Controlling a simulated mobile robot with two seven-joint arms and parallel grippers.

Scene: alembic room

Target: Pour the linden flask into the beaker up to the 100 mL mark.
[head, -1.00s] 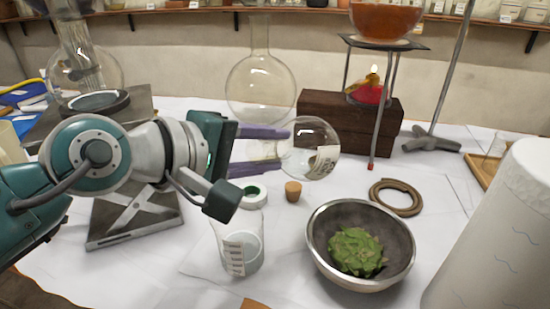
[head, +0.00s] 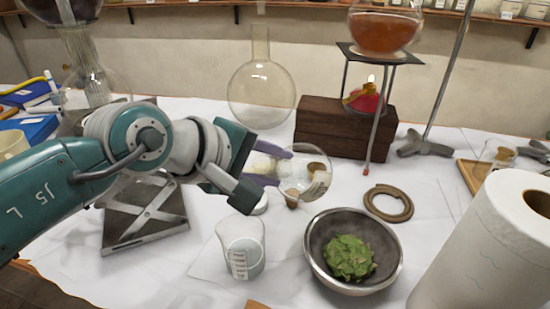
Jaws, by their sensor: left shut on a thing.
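My left gripper (head: 275,168) is shut on a clear round-bodied flask (head: 297,186) with a pale label. The flask lies tipped over, its round body to the right and its neck back between the purple fingers. The label is too small to read, and the flask's mouth is hidden by the gripper. The clear beaker (head: 243,250) stands upright on the white cloth, below and left of the flask. It seems to hold some clear liquid; its graduations are too small to read. No stream shows between them. My right gripper is out of view.
A steel bowl of green leaves (head: 312,255) stands right of the beaker. Near it are a cork (head: 291,201), a brown ring (head: 388,203) and a paper roll (head: 470,250). Behind are a large empty flask (head: 261,90), a wooden block (head: 325,130) and a burner stand. A jack (head: 150,215) stands left.

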